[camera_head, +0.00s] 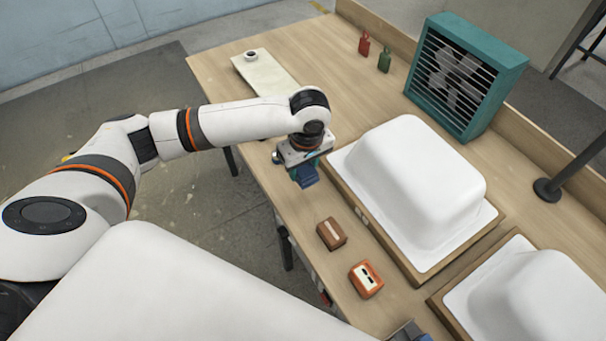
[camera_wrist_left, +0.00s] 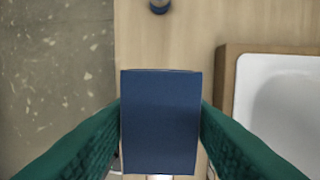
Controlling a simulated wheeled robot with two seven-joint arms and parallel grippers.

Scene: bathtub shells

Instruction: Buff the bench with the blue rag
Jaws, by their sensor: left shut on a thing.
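The blue rag (camera_head: 307,180) is a folded, block-like dark blue piece. It hangs below my left gripper (camera_head: 303,168), which is shut on it. In the left wrist view the rag (camera_wrist_left: 160,122) fills the space between the two green fingers (camera_wrist_left: 160,135). The wooden bench (camera_head: 325,78) runs from the upper left to the lower right. The rag is over the bench's near edge strip, left of the large white tub shell; I cannot tell whether it touches the wood. My right gripper is not clearly seen.
White tub shells (camera_head: 425,175) and (camera_head: 550,295) sit on wooden frames. A brown block (camera_head: 331,233) and an orange box (camera_head: 366,279) lie near the front edge. A teal fan (camera_head: 465,75), red bottle (camera_head: 364,44), green bottle (camera_head: 384,60) and pale board (camera_head: 265,73) stand farther back.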

